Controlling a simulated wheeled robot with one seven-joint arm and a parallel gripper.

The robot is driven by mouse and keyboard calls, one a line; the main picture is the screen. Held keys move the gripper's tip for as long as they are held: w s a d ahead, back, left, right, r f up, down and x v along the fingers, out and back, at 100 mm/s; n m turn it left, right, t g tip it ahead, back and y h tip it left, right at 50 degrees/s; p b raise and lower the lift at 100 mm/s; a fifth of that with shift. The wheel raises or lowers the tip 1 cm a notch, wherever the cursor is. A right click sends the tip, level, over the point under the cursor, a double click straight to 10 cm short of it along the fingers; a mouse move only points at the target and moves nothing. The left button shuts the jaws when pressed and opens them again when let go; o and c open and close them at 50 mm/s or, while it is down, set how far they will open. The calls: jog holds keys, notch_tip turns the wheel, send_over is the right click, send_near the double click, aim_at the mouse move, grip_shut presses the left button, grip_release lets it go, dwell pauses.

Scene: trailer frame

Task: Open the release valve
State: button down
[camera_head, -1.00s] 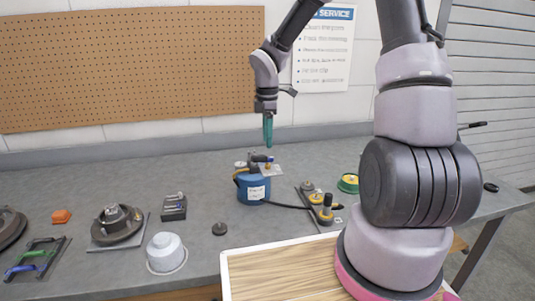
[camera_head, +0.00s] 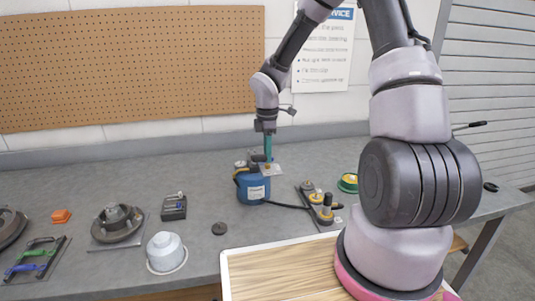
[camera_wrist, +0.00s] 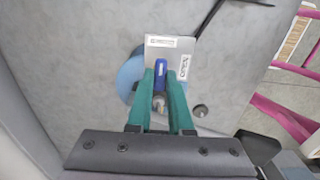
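A blue tank (camera_head: 253,189) stands on the grey workbench, with a valve fitting and a small light label plate (camera_head: 273,169) on top. In the wrist view, the plate (camera_wrist: 170,50) has dark lettering too small to read surely. A blue valve lever (camera_wrist: 160,70) shows between the green fingers of my gripper (camera_wrist: 161,80). The fingers are parted, one on each side of the lever; I cannot tell whether they touch it. In the head view my gripper (camera_head: 268,152) points down just above the tank, and its tips partly hide the valve.
A black hose runs right from the tank to a plate with yellow-and-black fittings (camera_head: 322,207). A green-and-yellow round part (camera_head: 348,183) lies farther right. Left are a black box (camera_head: 173,207), a grey cap (camera_head: 166,252) and a disc part (camera_head: 117,223). A pegboard (camera_head: 130,65) hangs behind.

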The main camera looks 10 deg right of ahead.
jog(key=shift+m, duration=0.3)
jog(key=m, duration=0.3)
jog(key=shift+m, duration=0.4)
jog(key=m, duration=0.4)
jog(key=shift+m, duration=0.3)
jog(key=m, duration=0.8)
jog(key=shift+m, duration=0.3)
jog(key=c, duration=0.8)
grip_release()
